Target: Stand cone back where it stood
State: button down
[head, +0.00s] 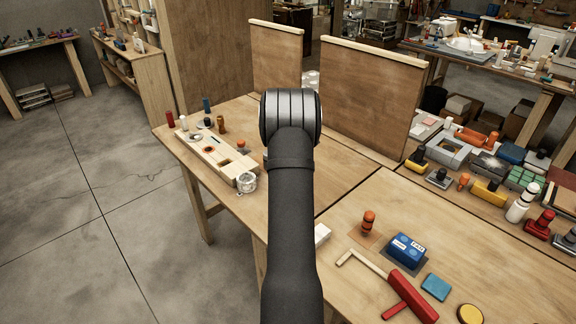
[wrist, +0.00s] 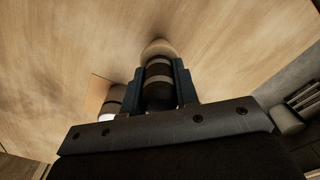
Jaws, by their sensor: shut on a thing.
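My gripper (wrist: 160,88) shows in the wrist view, its two dark fingers shut on a banded brown piece (wrist: 158,72). The piece has a pale rounded end and looks like the cone, though its shape is partly hidden by the fingers. A wooden surface lies beyond it; I cannot tell whether the piece touches it. A second brown piece (wrist: 114,98) is just left of the fingers, beside the edge of a brown square patch. In the head view my arm hides the gripper and the held piece.
In the head view an orange rounded piece (head: 368,222) stands on a brown square. A blue box (head: 406,250), a red-handled tool (head: 408,296) and a blue pad (head: 436,286) lie nearby. A wooden block with holes (head: 214,154) and a clear jar (head: 246,182) are at left. Upright boards (head: 370,95) stand behind.

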jog(key=shift+f, duration=0.5)
jog(key=c, duration=1)
grip_release()
jog(key=shift+c, duration=0.2)
notch_tip(320, 180, up, 17)
jog(key=shift+r, duration=0.2)
